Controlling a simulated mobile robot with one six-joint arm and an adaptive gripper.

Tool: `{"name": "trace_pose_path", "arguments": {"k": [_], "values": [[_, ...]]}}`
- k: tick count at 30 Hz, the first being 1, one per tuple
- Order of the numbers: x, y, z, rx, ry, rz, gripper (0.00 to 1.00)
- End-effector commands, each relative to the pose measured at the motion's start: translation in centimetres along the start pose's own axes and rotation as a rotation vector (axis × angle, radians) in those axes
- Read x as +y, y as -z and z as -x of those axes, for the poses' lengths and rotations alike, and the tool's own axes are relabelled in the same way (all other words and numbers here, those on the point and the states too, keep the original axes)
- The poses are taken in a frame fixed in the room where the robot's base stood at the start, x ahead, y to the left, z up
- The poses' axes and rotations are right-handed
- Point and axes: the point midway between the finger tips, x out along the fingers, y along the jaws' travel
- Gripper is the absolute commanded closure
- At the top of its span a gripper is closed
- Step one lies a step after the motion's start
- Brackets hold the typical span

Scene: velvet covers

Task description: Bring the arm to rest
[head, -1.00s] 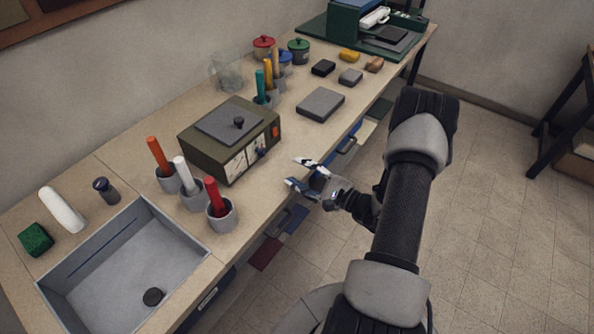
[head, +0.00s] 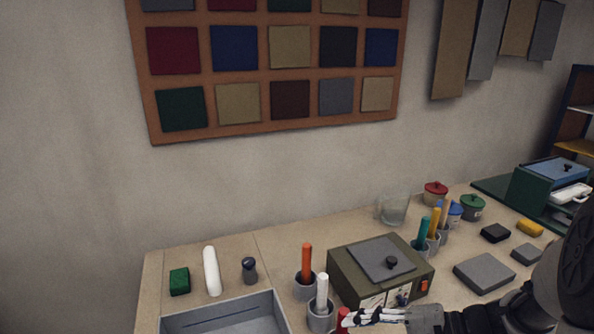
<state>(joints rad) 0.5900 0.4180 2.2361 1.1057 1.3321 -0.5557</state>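My gripper (head: 348,317) is low in the head view, near the picture's bottom edge, pointing left. Its pale, blue-marked fingers show nearly edge-on, with a slight split between the tips and nothing held. My arm (head: 560,290) comes in from the lower right. In the picture the fingertips overlap the red-handled tool (head: 342,321) by the front of the olive box (head: 380,272); I cannot tell their distance from it.
The bench carries a sink (head: 225,315), a green sponge (head: 179,281), a white roll (head: 212,270), cups with orange and white handles, a grey slab (head: 484,273) and lidded pots (head: 435,192). A swatch board (head: 277,129) hangs on the wall. The floor is out of view.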

Motion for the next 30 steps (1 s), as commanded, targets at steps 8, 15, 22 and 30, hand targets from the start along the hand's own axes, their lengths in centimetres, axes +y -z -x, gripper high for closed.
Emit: {"name": "trace_pose_path", "arguments": {"k": [8,15,22,30], "values": [[2.2,-10.2,0.2,0.017,-0.507,0.312,0.55],[4.0,-14.0,4.0,0.201,-0.834,0.628,0.55],[3.4,-15.0,7.6,0.413,-0.978,0.881,0.55],[2.9,-15.1,8.8,0.491,-1.005,0.958,0.55]]}}
